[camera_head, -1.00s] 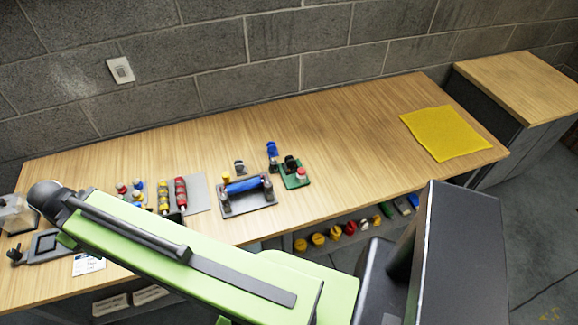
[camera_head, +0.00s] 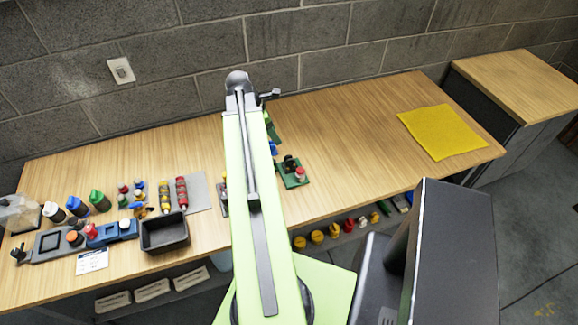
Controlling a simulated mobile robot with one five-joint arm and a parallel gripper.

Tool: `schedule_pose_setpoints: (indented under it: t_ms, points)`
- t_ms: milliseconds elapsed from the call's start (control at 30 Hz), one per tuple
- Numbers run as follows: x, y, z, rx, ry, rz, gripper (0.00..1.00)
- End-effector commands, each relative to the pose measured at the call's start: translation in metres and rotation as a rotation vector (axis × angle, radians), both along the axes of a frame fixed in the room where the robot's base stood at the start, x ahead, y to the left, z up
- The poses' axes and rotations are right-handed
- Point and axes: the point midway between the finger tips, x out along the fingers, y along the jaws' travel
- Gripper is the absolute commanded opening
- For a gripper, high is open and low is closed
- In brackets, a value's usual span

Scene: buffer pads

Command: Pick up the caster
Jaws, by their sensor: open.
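I cannot pick out the caster for certain. A small black rounded piece (camera_head: 290,162) stands on a green pad (camera_head: 296,182), beside a red-and-white knob-like piece (camera_head: 300,173), just right of my arm. A small grey-black piece seen earlier left of the blue part is now hidden behind my arm. My arm rises across the middle of the bench. Its far end bends down behind the upper link, and my gripper's fingers do not show.
The wooden bench (camera_head: 345,125) is clear to the right, up to a yellow cloth (camera_head: 442,132). A black bin (camera_head: 165,233), red cylinders (camera_head: 181,192) and several bottles crowd the left. A block wall (camera_head: 300,40) stands behind. Yellow and red items (camera_head: 317,236) line a lower shelf.

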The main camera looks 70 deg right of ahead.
Motion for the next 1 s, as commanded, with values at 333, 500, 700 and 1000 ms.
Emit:
schedule_pose_setpoints:
  t_ms: [333, 500, 700, 1000]
  points:
    - [-0.012, -0.01, -0.051, -0.001, -0.002, -0.004, 0.55]
    - [-0.023, -0.019, -0.086, -0.002, -0.003, -0.004, 0.55]
    - [-0.034, -0.028, -0.116, -0.001, -0.002, -0.004, 0.55]
    - [-0.038, -0.03, -0.127, -0.001, -0.002, -0.005, 0.55]
